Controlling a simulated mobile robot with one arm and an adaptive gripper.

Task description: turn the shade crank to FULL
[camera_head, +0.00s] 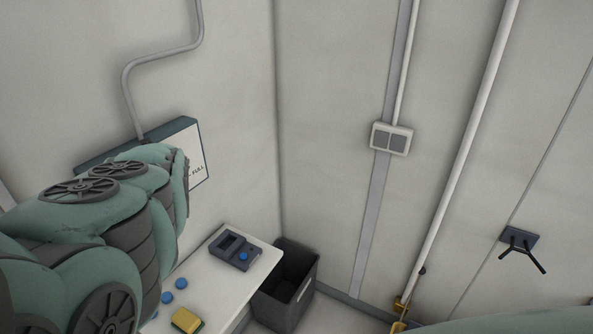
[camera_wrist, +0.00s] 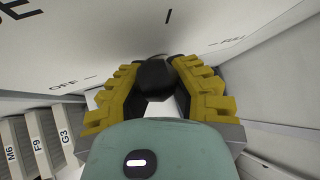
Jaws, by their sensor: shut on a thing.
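The shade crank's dark knob (camera_wrist: 155,76) shows in the wrist view between the yellow fingers of my gripper (camera_wrist: 157,67), which is shut on it. The crank panel (camera_wrist: 185,25) is a white face behind it, with OFF at left, a tick mark near the top middle and FULL at right. The knob sits between the OFF and FULL marks; the crank's exact angle is hard to tell. My arm hides the crank and gripper there.
A white table (camera_head: 205,285) below holds a dark device (camera_head: 233,250), small blue pieces (camera_head: 181,284) and a yellow sponge-like block (camera_head: 187,320). A dark bin (camera_head: 288,288) stands beside it. Labelled grey boxes (camera_wrist: 38,140) are at lower left in the wrist view.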

